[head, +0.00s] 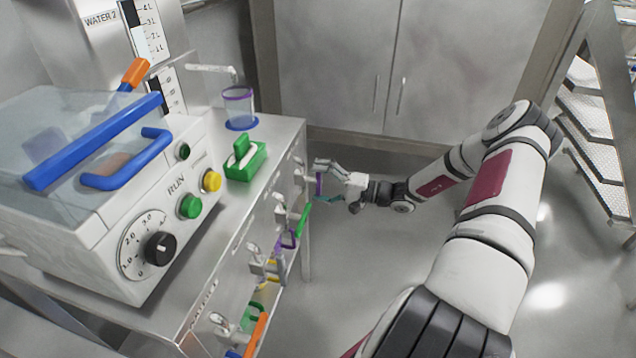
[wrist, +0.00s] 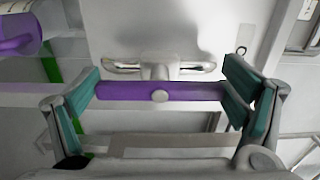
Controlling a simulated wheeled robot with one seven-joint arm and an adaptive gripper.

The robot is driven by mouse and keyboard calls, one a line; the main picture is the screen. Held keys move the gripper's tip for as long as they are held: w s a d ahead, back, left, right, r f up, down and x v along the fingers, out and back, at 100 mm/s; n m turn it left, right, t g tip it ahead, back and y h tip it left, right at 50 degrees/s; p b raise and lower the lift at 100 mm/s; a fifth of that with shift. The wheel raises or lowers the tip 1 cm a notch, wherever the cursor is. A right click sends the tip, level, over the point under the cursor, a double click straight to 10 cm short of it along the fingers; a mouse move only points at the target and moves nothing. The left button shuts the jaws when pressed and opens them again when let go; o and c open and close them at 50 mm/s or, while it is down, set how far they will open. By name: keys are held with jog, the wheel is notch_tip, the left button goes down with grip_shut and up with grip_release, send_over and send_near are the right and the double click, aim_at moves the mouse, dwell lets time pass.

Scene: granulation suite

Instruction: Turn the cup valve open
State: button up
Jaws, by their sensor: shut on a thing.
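A clear cup (head: 239,106) with a purple rim stands on a blue round base below a spout (head: 211,69).
Other valves with green (head: 305,219), yellow and orange (head: 258,334) handles line the bench front nearer me. A machine with a blue-handled lid (head: 95,140) and a green tray (head: 246,162) sit on the bench (head: 222,212).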

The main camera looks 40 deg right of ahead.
jog(key=shift+f, duration=0.1)
jog(key=o, duration=0.9)
jog(key=shift+s, duration=0.1)
jog(key=v, duration=1.2)
